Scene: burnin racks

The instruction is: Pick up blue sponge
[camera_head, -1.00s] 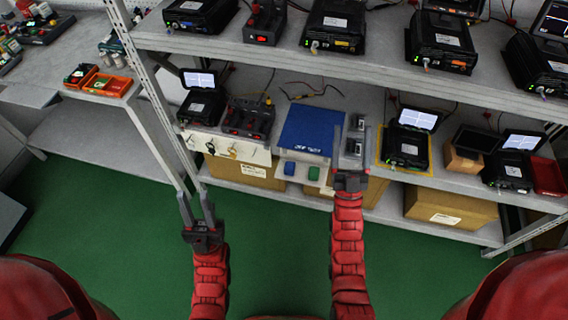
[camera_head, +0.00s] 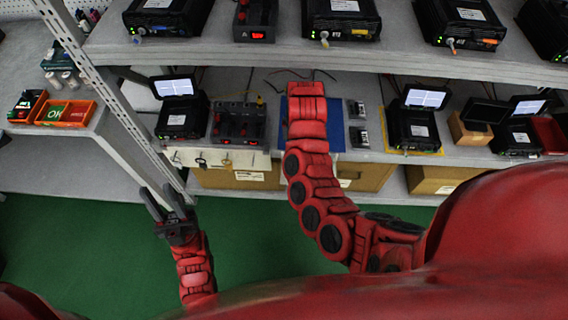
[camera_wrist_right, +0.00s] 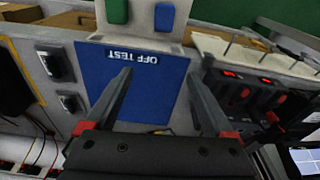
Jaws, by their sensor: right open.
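In the head view, my right arm hides both sponges and the right gripper. My left gripper (camera_head: 156,190) is open and empty, above the green floor beside the rack post.
Devices with screens (camera_head: 415,125) and a dark unit with red switches (camera_head: 238,124) flank the blue mat. An upper shelf (camera_head: 300,52) with several devices overhangs. The rack post (camera_head: 105,85) stands near my left gripper. Cardboard boxes (camera_head: 440,180) sit below.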

